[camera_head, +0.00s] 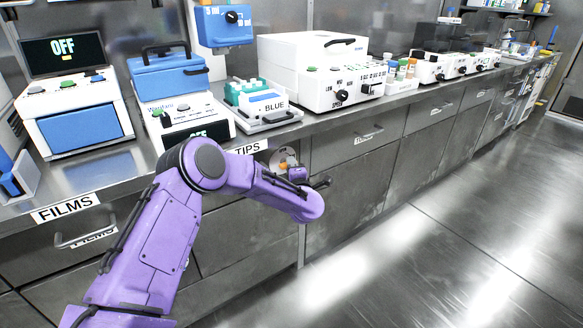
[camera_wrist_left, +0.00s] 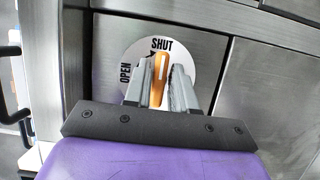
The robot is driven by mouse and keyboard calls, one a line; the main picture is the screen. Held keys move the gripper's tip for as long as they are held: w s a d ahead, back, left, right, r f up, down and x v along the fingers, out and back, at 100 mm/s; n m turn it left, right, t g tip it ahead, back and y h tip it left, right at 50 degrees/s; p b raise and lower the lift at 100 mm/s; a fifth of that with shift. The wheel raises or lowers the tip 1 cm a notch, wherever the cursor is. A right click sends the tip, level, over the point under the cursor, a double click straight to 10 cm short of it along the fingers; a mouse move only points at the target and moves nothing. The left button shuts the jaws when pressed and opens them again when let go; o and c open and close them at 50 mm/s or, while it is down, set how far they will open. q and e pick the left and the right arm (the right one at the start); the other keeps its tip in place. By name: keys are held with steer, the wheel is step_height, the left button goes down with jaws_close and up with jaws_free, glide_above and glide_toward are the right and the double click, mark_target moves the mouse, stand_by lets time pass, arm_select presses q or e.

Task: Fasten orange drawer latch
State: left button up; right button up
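The orange latch handle (camera_wrist_left: 161,72) sits on a round white dial (camera_wrist_left: 187,47) marked SHUT at the top and OPEN at the left. The handle points up at the SHUT mark. In the head view the orange handle (camera_head: 287,162) shows small on the drawer front under the TIPS label. My left gripper (camera_wrist_left: 162,86) has one finger on each side of the handle, very close to it. Whether the fingers press on it I cannot tell. The handle's lower end is partly hidden between the fingers. My right gripper is not in view.
The TIPS drawer label (camera_head: 250,147) is on the counter edge, above my forearm. Another drawer with a bar handle (camera_head: 368,134) is to the right, and the FILMS label (camera_head: 66,208) is at the left. Lab devices line the counter. The floor (camera_head: 450,240) at the right is clear.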

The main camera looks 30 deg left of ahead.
arm_select(q)
steer(key=shift+o, duration=0.9)
steer(key=p+v, duration=0.1)
steer(key=v, duration=0.9)
steer(key=shift+s+d, duration=0.15)
steer(key=shift+s, duration=0.05)
